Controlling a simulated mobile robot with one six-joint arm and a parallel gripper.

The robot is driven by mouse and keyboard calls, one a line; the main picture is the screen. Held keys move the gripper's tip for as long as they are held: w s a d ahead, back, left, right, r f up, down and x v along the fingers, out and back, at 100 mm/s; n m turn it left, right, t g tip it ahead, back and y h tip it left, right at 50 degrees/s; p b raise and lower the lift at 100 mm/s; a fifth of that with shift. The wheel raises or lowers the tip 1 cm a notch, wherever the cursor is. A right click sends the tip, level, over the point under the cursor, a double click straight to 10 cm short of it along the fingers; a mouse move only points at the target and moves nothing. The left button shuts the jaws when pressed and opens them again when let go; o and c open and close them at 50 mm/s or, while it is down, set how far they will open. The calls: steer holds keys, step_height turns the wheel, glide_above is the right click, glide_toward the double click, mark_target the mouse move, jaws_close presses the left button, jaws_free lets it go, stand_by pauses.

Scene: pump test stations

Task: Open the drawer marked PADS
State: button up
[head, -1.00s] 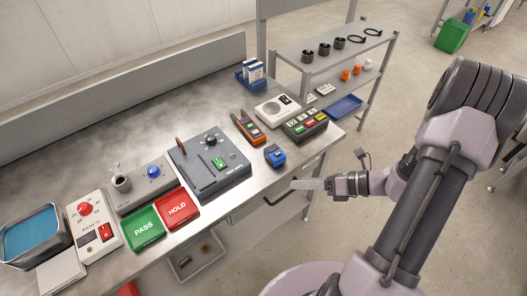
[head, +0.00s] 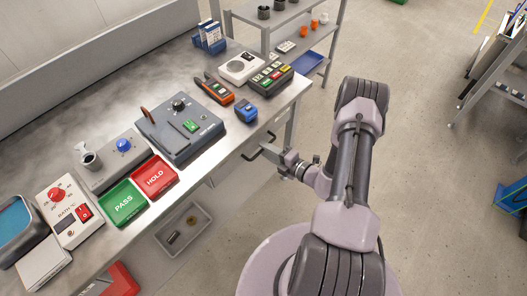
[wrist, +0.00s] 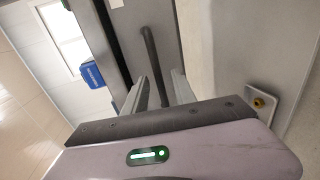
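The drawer handle (head: 260,145) is a dark bar under the bench's front edge in the head view. In the wrist view the dark handle bar (wrist: 151,58) runs up the picture on the grey drawer front (wrist: 158,16). No PADS marking is readable. My gripper (head: 275,152) is at the handle, beside the bench edge. In the wrist view my gripper (wrist: 158,82) has its two fingers apart, with the bar showing between them. Gaps remain on both sides of the bar. How deep the bar lies between the fingers is hard to tell.
The bench (head: 60,140) carries a grey test unit (head: 182,130), a blue device (head: 246,111), a green PASS tray (head: 123,203) and a red HOLD tray (head: 155,177). An open grey bin (head: 182,230) is below. A shelf rack (head: 290,35) stands behind.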

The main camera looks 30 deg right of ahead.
steer(key=shift+x, duration=0.95)
jaws_close()
stand_by(0.7)
